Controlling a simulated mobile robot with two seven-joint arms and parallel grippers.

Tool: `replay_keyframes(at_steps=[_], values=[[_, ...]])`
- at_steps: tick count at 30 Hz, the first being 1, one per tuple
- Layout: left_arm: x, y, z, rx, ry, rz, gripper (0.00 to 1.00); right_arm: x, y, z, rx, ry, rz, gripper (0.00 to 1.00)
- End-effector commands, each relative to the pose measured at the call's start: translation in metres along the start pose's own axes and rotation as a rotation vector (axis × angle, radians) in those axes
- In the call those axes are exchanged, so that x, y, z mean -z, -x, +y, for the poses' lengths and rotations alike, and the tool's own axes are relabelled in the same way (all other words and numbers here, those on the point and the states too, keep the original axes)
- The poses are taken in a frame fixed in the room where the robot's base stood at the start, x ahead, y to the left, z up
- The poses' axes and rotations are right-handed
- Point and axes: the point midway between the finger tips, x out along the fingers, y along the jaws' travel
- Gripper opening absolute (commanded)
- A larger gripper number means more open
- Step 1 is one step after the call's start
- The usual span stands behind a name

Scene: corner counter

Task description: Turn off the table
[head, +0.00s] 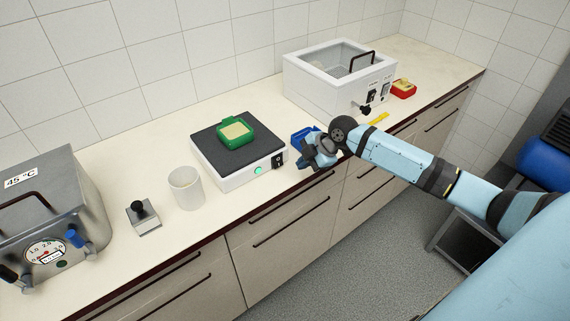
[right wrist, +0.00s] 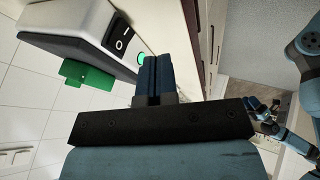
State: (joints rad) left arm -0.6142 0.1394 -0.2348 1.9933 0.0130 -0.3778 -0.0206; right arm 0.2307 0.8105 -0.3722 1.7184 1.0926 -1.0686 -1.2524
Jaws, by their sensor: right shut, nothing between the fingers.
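The table is a white box-shaped device (head: 226,178) with a flat black top. Its front face carries a black rocker switch (head: 278,161) and a lit green light (head: 258,170). In the right wrist view the switch (right wrist: 121,43) shows I and O marks, and the green light (right wrist: 141,58) is beside my fingertips. My right gripper (head: 300,162) is shut and empty, just right of the device's front near the switch. Its closed blue fingers (right wrist: 150,62) point toward the front face; contact is not clear. My left gripper shows small and dark in the right wrist view (right wrist: 262,106).
A green container (head: 235,131) sits on the black top. A blue container (head: 302,135) is behind my right gripper. A white cup (head: 186,188), a small metal block with black knob (head: 143,216) and a steel bath (head: 50,220) stand left. A white bath (head: 338,82) stands right.

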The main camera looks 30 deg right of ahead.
Motion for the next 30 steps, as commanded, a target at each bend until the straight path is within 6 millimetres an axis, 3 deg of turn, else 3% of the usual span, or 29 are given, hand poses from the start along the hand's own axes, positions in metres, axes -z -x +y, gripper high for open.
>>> replay_keyframes(at_steps=[8, 16, 30], values=[[0.007, 0.005, 0.000, 0.001, 0.000, -0.001, 0.43, 0.002, -0.057, 0.003, -0.001, -0.003, 0.002, 0.00], [0.013, 0.008, 0.000, 0.001, 0.000, 0.000, 0.43, -0.001, -0.073, 0.031, -0.001, -0.001, 0.000, 0.00], [0.012, 0.007, 0.000, 0.000, 0.000, 0.001, 0.43, -0.003, -0.077, 0.033, -0.005, 0.002, 0.001, 0.00]])
